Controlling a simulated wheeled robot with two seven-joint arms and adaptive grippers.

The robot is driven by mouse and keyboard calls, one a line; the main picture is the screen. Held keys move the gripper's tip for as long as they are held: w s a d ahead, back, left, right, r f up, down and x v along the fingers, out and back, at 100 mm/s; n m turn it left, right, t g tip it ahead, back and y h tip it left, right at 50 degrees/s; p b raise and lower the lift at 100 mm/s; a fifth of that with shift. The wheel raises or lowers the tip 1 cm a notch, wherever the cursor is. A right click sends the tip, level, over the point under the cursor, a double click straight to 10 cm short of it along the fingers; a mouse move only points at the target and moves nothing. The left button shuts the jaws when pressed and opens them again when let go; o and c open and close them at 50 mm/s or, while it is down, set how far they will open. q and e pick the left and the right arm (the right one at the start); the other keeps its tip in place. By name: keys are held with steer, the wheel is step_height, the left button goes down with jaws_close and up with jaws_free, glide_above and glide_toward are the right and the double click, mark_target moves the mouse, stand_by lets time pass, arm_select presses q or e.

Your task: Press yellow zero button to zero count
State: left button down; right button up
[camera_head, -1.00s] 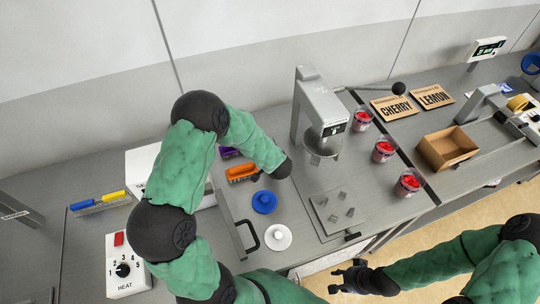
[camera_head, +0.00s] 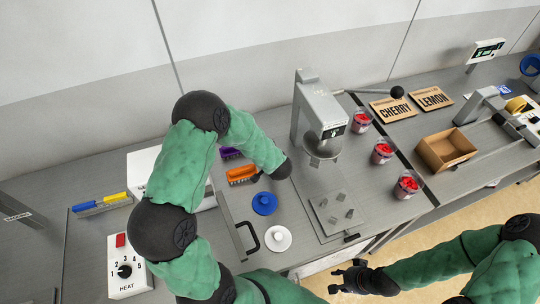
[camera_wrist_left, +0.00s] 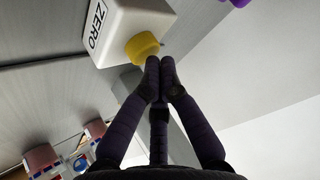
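The yellow button (camera_wrist_left: 142,47) sits on a white box (camera_wrist_left: 122,20) labelled ZERO, in the left wrist view. My left gripper (camera_wrist_left: 160,66) has its two dark fingertips together right beside the button's edge. I cannot tell whether they touch it. Nothing shows between the fingers. In the head view my left arm hides most of that gripper, and I cannot make out the yellow button there. My right gripper (camera_head: 336,281) is open and empty, low at the front, off the counter's edge.
A press machine (camera_head: 318,110) stands mid-counter, with red-filled cups (camera_head: 382,152) to its right. An orange-handled item (camera_head: 241,174), a blue knob (camera_head: 264,202) and a white knob (camera_head: 278,238) lie near my left arm. A HEAT box (camera_head: 127,280) is at front left.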

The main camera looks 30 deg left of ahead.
arm_select(q)
steer(key=shift+r+p, duration=0.45)
steer(key=shift+r, duration=0.1)
step_height(320, 180, up, 5)
steer(key=p, duration=0.5)
stand_by(0.9)
